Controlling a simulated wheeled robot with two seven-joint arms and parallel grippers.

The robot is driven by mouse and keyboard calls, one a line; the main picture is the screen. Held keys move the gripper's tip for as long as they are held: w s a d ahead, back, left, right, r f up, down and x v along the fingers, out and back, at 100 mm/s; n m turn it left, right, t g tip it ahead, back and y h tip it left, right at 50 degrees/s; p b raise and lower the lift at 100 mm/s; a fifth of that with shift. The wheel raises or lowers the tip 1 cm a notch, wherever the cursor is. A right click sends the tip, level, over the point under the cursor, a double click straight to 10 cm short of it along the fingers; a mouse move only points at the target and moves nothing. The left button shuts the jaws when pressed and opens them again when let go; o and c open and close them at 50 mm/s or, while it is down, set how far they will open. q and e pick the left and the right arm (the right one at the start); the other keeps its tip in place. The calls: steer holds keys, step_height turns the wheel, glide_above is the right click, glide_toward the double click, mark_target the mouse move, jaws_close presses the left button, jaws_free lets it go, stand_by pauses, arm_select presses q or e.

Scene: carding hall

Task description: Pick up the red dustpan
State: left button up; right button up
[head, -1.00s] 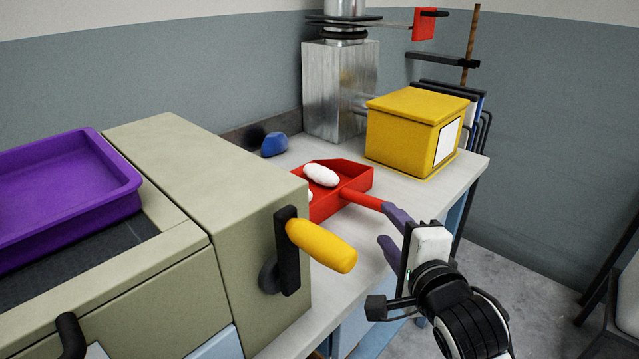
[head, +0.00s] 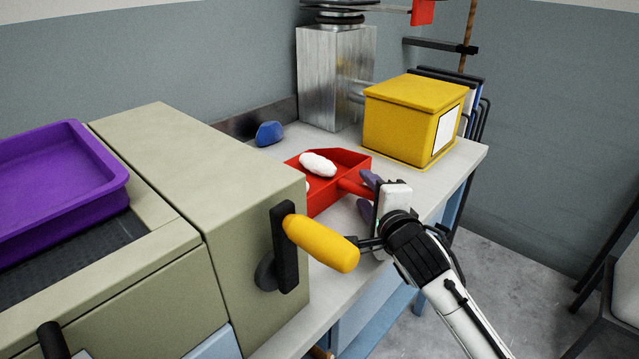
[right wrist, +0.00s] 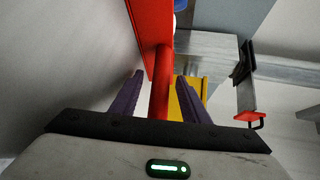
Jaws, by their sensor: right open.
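The red dustpan (head: 349,161) lies on the pale bench top, with a white lump (head: 318,164) in its pan and part of another at its left edge. Its red handle (head: 355,188) points right, toward my right gripper (head: 367,194). In the right wrist view the dustpan's handle (right wrist: 159,92) runs between the two purple fingers of the right gripper (right wrist: 160,94). The fingers are open, with a gap on each side of the handle. The end of the handle is hidden behind the gripper's body. My left gripper is not in these views.
A beige machine with a yellow-gripped crank (head: 322,243) stands close left of the right gripper. A yellow box (head: 408,122) stands behind the dustpan. A blue lump (head: 269,133) lies at the back. A purple tray (head: 60,185) sits on the machine at left.

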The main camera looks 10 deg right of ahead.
jaws_close()
steer(key=shift+r, duration=0.1)
steer(key=shift+r, duration=0.1)
